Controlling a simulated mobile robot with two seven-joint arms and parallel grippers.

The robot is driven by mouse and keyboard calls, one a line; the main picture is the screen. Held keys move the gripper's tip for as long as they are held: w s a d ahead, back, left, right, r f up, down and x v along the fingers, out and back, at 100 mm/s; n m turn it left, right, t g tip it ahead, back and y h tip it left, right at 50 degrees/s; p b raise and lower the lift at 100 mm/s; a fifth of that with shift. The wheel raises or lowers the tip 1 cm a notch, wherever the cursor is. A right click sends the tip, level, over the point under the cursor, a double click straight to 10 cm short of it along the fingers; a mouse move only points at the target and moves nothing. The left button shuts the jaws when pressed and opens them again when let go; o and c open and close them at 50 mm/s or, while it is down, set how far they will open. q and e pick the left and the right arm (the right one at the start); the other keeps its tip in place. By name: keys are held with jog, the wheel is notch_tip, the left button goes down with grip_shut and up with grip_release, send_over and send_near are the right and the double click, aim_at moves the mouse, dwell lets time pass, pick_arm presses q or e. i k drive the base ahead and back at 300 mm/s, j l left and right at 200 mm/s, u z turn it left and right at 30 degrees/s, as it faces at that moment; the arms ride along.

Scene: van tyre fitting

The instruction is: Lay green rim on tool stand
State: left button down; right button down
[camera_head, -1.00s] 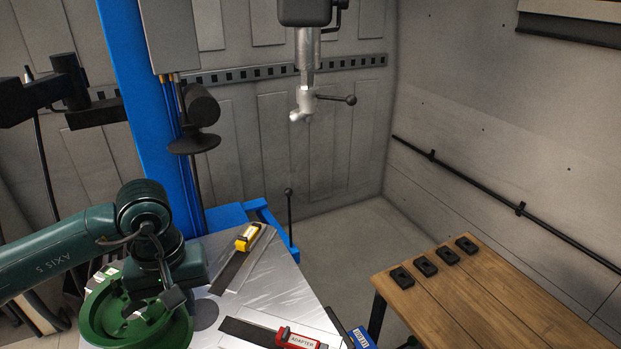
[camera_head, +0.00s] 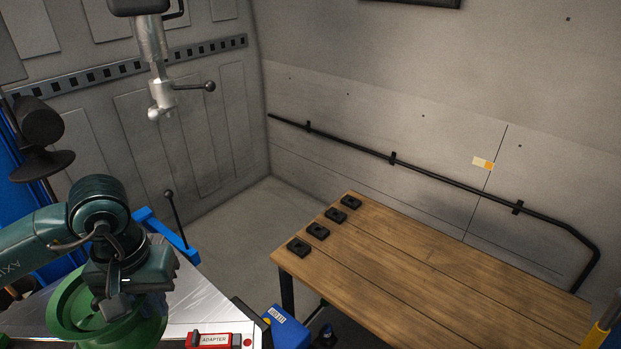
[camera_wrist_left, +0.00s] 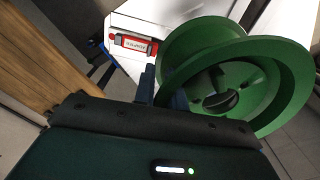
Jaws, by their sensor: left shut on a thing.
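The green rim (camera_head: 66,312) is at the lower left of the head view, over the silver worktop (camera_head: 200,303). My left gripper (camera_head: 118,304) is shut on the rim's edge. In the left wrist view the rim (camera_wrist_left: 275,95) is tilted beside my fingers (camera_wrist_left: 162,88), its open face showing and a dark round part visible through it. The wooden-topped table (camera_head: 420,265), which looks like the tool stand, is at the right, well apart from the rim. My right gripper is not in view.
Several black blocks (camera_head: 299,248) line the wooden top's left end; the rest of the top that shows is bare. A red adapter holder (camera_head: 208,340) lies on the worktop. A blue box (camera_head: 287,328) is between the surfaces. A vertical lever (camera_head: 176,220) stands behind the worktop.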

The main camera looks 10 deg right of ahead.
aim_at(439, 287)
jog(key=z, duration=1.05)
jog(key=i+l+z, duration=0.1)
jog(key=l, duration=0.25)
jog(key=i+l+z, duration=0.1)
jog(key=l, duration=0.2)
jog(key=i+l, duration=0.2)
jog(key=l+z, duration=0.05)
jog(key=l, duration=0.05)
